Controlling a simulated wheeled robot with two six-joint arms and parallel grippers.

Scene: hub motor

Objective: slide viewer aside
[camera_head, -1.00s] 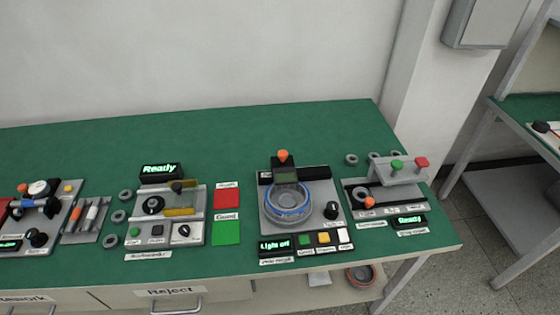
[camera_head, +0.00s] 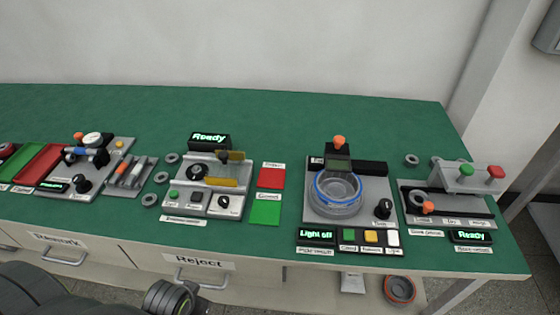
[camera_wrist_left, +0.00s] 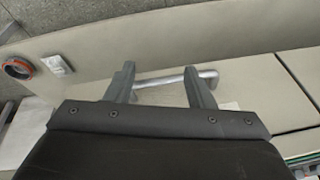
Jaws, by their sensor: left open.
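The viewer (camera_head: 338,163) is a dark block with a small screen and an orange knob on top. It is on a grey station plate toward the right of the bench, at the back of a clear round dish with a blue ring (camera_head: 337,188). The display in front of it reads "Light off" (camera_head: 316,235). My left gripper (camera_wrist_left: 158,80) is open and empty in the left wrist view, its fingers in front of a drawer handle (camera_wrist_left: 178,80); I cannot tell if they touch. In the head view only part of my arm shows at the lower left. My right gripper is not in view.
A station with a "Ready" display (camera_head: 209,140) is left of the viewer, with red (camera_head: 271,176) and green (camera_head: 265,212) pads between. Another station (camera_head: 462,196) with green and red knobs is at right. The rear of the green bench (camera_head: 270,115) is clear.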

